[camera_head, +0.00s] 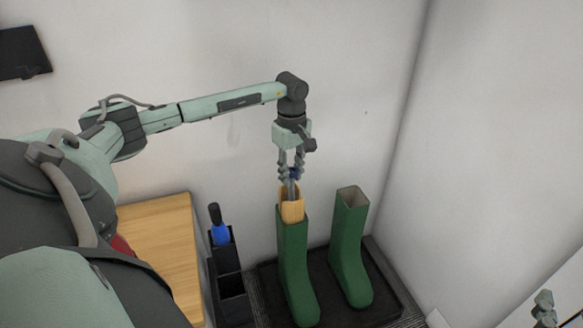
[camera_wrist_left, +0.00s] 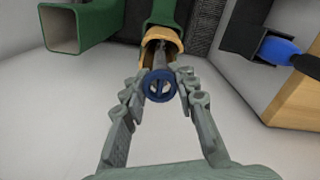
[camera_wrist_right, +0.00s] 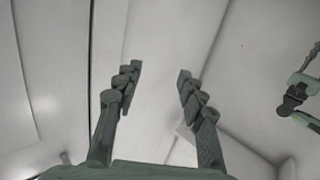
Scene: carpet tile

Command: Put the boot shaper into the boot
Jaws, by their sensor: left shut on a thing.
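The boot shaper (camera_head: 292,212) is tan with a grey rod and a blue ring handle (camera_wrist_left: 159,86). It stands upright, its lower part hidden inside the top of the left green boot (camera_head: 294,265) and its upper part above the rim. My left gripper (camera_head: 291,172) points down above that boot, shut on the boot shaper at its handle end. The left wrist view shows the blue ring between the fingers. A second green boot (camera_head: 350,245) stands to the right with its top open and empty-looking. My right gripper (camera_wrist_right: 156,72) is open and empty, away at the lower right.
Both boots stand on a black tray (camera_head: 388,297) near the wall corner. A black holder (camera_head: 230,285) with a blue-and-black-handled item (camera_head: 219,228) is left of them. A wooden top (camera_head: 160,235) is farther left.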

